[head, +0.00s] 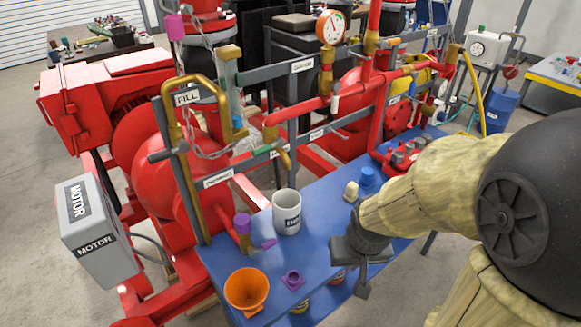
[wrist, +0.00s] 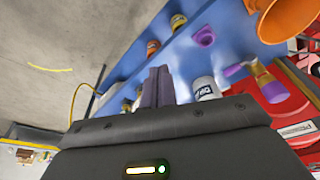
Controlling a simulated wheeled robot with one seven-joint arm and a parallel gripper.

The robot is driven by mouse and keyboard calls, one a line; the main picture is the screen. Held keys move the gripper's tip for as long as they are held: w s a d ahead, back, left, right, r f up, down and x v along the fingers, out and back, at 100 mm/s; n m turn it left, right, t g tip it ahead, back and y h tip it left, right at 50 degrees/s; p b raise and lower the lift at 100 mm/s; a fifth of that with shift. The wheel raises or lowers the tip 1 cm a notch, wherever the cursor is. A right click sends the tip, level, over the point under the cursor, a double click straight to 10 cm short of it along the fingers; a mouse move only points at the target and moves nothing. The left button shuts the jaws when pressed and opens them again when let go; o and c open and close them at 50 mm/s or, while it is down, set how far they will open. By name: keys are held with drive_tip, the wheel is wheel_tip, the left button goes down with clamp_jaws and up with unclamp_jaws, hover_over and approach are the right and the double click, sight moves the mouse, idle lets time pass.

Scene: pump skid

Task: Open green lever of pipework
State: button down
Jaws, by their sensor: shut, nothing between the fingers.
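The green lever (head: 263,150) shows in the head view on the brass and red pipework (head: 292,107), left of centre. It lies roughly level, beside a brass fitting. It does not show clearly in the wrist view.
A white mug (head: 287,212), an orange funnel (head: 246,291) and a purple-handled brass valve (head: 243,226) stand on the blue table (head: 325,195). A chain (head: 209,152) hangs left of the lever. A pressure gauge (head: 330,27) rises behind.

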drive_tip(key=w+a+r+n+t+y+p, duration=0.1)
drive_tip(key=w+r+n+t+p, duration=0.15)
drive_tip(key=w, duration=0.45)
drive_tip(key=w+a+r+n+t+p, duration=0.1)
drive_tip(key=w+a+t+p, duration=0.15)
drive_tip(key=w, duration=0.35)
drive_tip(key=w+a+r+n+t+y+p, duration=0.3)
drive_tip(key=w+a+r+t+y+p, duration=0.1)
drive_tip(key=w+a, duration=0.4)
drive_tip(key=a+r+y+p, duration=0.1)
drive_tip(key=y+p, duration=0.1)
drive_tip(key=shift+w+r+y, duration=0.15)
drive_tip(key=shift+r+y, duration=0.1)
drive_tip(key=shift+y, duration=0.15)
drive_tip(key=shift+w+a, duration=0.15)
